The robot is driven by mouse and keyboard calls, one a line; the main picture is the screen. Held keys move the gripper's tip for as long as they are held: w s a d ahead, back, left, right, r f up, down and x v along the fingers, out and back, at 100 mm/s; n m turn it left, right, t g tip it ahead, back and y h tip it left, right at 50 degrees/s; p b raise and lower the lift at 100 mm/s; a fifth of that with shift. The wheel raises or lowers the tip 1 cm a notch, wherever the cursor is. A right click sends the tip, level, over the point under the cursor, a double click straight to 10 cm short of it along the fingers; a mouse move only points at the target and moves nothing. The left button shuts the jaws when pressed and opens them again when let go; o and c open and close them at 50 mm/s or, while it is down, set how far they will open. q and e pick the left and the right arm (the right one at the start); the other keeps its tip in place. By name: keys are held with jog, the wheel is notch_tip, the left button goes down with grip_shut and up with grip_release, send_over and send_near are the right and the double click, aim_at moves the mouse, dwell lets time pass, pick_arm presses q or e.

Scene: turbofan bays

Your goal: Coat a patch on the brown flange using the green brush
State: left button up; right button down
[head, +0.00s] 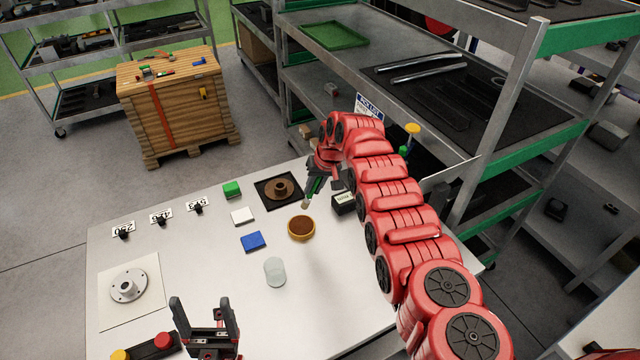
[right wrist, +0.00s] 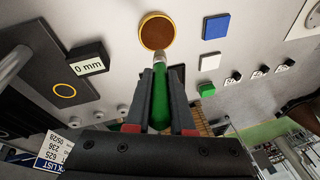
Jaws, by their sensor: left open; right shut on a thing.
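The brown flange (head: 279,188) sits on a black mat towards the back of the white table; I cannot make it out in the right wrist view. My right gripper (head: 318,178) is shut on the green brush (right wrist: 160,100), to the right of the flange. The brush tip (head: 305,204) points down towards a round bowl with brown contents (head: 301,229). In the right wrist view the tip shows just at the edge of the bowl (right wrist: 157,32); whether it touches is unclear. My left gripper (head: 205,313) is open and empty at the table's front.
Green (head: 232,189), white (head: 243,216) and blue (head: 252,241) blocks lie left of the bowl. A clear cylinder (head: 275,271) stands in front. A black "0 mm" block (right wrist: 87,63) is beside the bowl. A grey flange (head: 128,286) lies at left. Shelving (head: 460,170) borders the right.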

jog(key=shift+a+f, duration=0.35)
jog(key=shift+a, duration=0.2)
notch_tip(320, 180, down, 6)
jog(key=b, duration=0.4)
jog(key=shift+a, duration=0.2)
jog(key=shift+s+f+b, duration=0.15)
jog(key=shift+f+b, duration=0.6)
jog(key=shift+b, duration=0.1)
dwell(1.6)
notch_tip(320, 180, up, 7)
jog(key=p, duration=0.3)
jog(key=shift+p, duration=0.35)
dwell(0.8)
